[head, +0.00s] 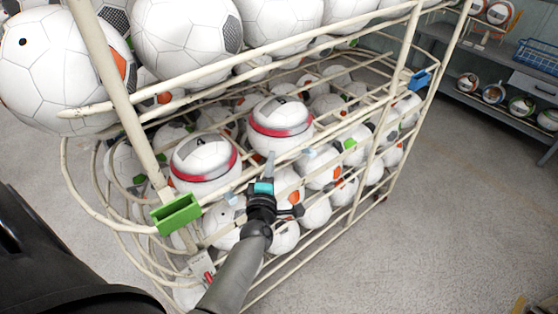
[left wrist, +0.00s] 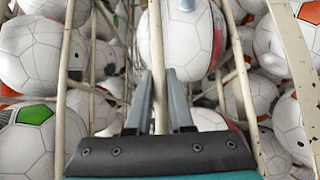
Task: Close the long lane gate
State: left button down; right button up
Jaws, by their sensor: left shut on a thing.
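My left gripper (head: 269,164) reaches in from the bottom of the head view to the front of a cream wire ball rack. Its fingers (left wrist: 159,78) are shut on a thin cream bar (left wrist: 156,40) in the left wrist view. This bar looks like part of a lane's front rail; I cannot tell for sure that it is the long lane gate. Two white balls with red bands, one left (head: 203,160) and one right (head: 280,123), lie just behind the rail. The gripper hides part of the rail. My right gripper is not in view.
A green bracket (head: 177,214) sits at the rack's near corner and a blue bracket (head: 420,80) at its far post. Large white balls (head: 187,37) fill the upper tier. Open floor (head: 440,200) lies to the right, with a grey shelf (head: 510,105) behind.

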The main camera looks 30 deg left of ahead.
pick_arm(q)
jog(key=a, duration=0.1)
jog(key=w+a, duration=0.1)
jog(key=a, duration=0.1)
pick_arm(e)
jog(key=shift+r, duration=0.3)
pick_arm(q)
jog(key=shift+a, duration=0.1)
jog(key=c, duration=0.8)
grip_release()
jog(key=shift+w, duration=0.1)
jog(key=r+p+v, duration=0.1)
jog(key=p+v, duration=0.2)
jog(key=v, duration=1.2)
jog(key=shift+p, duration=0.35)
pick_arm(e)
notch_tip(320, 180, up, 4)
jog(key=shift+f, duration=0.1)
